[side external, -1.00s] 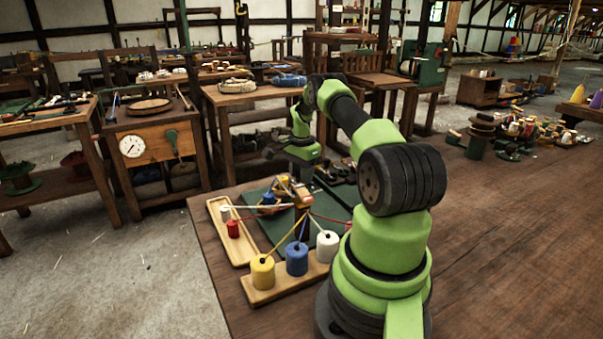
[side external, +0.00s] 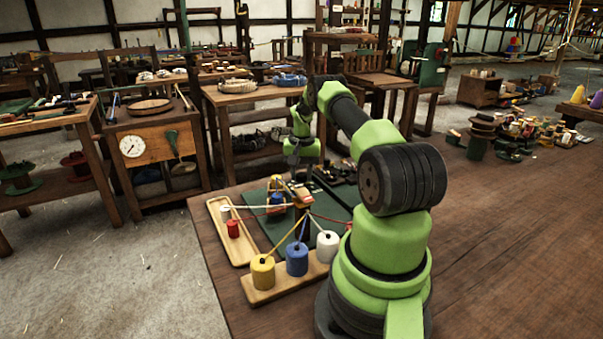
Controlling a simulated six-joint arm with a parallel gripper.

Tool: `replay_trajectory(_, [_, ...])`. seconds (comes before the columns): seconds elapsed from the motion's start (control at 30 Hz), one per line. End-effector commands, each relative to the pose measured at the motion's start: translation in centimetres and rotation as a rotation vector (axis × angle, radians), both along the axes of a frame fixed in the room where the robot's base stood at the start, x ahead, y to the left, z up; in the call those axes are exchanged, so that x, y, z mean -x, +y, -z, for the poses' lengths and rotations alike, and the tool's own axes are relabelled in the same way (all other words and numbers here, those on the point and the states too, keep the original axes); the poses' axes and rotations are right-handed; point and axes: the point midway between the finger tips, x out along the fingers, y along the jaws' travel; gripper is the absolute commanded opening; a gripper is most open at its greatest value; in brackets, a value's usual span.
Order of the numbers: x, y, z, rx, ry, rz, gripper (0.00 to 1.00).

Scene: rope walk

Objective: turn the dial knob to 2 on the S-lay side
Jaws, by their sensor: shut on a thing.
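My gripper (side external: 294,169) points down at the far side of the rope-laying rig, above the back of the green board (side external: 258,196). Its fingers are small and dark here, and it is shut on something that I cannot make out. The dial knob, its numbers and its S-lay side cannot be made out in this view. Yarns run from the spools to a dark upright post (side external: 302,208) in front of my gripper. My arm stands to the right of the rig and hides part of the board's right side.
A yellow spool (side external: 263,271), a blue spool (side external: 297,260) and a white spool (side external: 327,246) stand on a wooden holder at the front. A red spool (side external: 233,229) stands in a wooden tray (side external: 240,257) at left.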

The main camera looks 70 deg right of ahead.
Motion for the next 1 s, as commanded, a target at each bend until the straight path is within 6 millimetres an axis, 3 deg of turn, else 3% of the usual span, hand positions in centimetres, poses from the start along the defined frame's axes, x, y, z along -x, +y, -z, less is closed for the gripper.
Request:
replay_trajectory(0.33, [0.01, -0.09, -0.04, 0.003, -0.001, -0.149, 0.10])
replay_trajectory(0.9, [-0.02, -0.11, -0.05, 0.005, 0.000, -0.179, 0.10])
replay_trajectory(0.93, [-0.02, -0.11, -0.05, 0.005, 0.000, -0.179, 0.38])
replay_trajectory(1.0, [-0.01, -0.09, -0.04, 0.005, 0.000, -0.178, 0.54])
